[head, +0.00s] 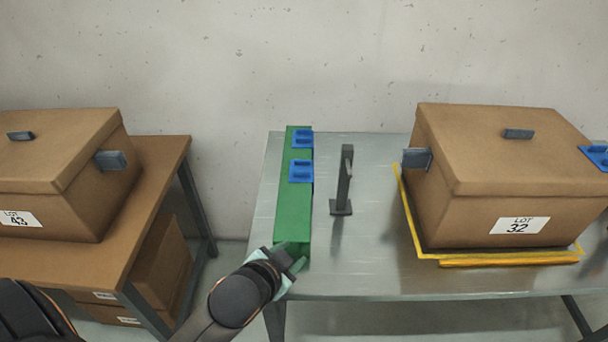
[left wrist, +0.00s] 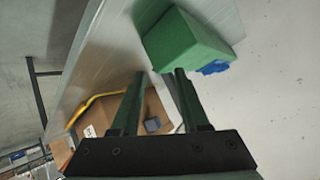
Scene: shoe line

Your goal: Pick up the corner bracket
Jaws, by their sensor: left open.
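A long green bar (head: 293,210) lies along the left edge of the metal table, with two blue bracket-like pieces (head: 301,171) (head: 302,139) on its right side. I cannot tell for sure which piece is the corner bracket. My left gripper (head: 290,258) is at the near end of the bar and hides part of that end. In the left wrist view my left gripper (left wrist: 159,75) has its fingers apart with nothing between them. The green bar's end (left wrist: 187,45) is just beyond the fingertips, with a bit of blue (left wrist: 215,67) beside it. My right gripper is not in view.
A dark upright post on a foot (head: 342,182) stands right of the bar. A LOT 32 carton (head: 480,205) sits within a yellow frame (head: 410,225) on the metal table (head: 370,270). A LOT 43 carton (head: 90,215) stands on the brown table (head: 160,180) at left.

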